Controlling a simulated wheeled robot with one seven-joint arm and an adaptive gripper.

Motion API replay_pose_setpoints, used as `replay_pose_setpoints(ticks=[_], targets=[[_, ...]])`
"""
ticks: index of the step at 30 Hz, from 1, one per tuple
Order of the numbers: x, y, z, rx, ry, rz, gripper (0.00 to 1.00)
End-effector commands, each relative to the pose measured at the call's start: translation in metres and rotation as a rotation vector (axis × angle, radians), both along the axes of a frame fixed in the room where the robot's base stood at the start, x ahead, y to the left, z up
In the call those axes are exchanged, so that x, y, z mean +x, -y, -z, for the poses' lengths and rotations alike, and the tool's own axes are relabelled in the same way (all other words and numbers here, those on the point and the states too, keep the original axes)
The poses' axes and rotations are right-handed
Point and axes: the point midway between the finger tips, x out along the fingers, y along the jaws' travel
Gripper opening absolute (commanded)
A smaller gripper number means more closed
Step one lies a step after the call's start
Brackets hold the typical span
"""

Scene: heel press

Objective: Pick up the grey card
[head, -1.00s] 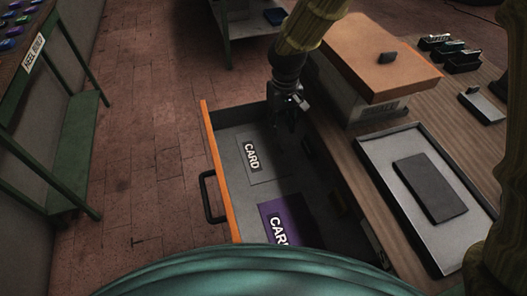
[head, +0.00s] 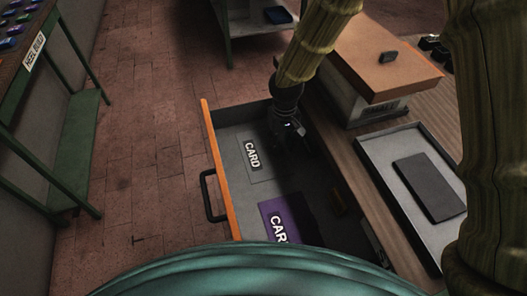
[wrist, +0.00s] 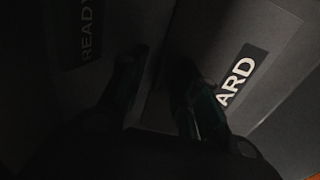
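The grey card (head: 262,170), with a black label reading CARD, lies flat in the open drawer (head: 232,139). In the wrist view the grey card (wrist: 282,62) is at the right, with "ARD" readable. My gripper (head: 294,146) is down in the drawer, just right of the card in the head view. In the wrist view my gripper (wrist: 160,95) has its two dark fingers apart, with nothing clearly held between them. The right finger is close to the card's label edge; whether it touches is too dark to tell.
A purple card (head: 285,215) lies nearer in the drawer. The drawer has an orange front (head: 216,165) and black handle (head: 208,197). A tray (head: 372,165) holding a dark grey slab (head: 430,187) and an orange-topped box (head: 385,62) stand on the table to the right.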

Motion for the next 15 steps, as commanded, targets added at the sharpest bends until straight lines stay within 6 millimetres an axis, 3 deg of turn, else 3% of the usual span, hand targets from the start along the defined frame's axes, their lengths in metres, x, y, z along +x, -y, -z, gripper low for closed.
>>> replay_pose_setpoints(ticks=[2,7,15], targets=[[0.0001,-0.0001,-0.0001,0.0,0.0,0.0,0.28],[0.0001,-0.0002,-0.0003,0.0,0.0,0.0,0.0],[0.0001,-0.0002,-0.0005,0.0,0.0,0.0,0.0]])
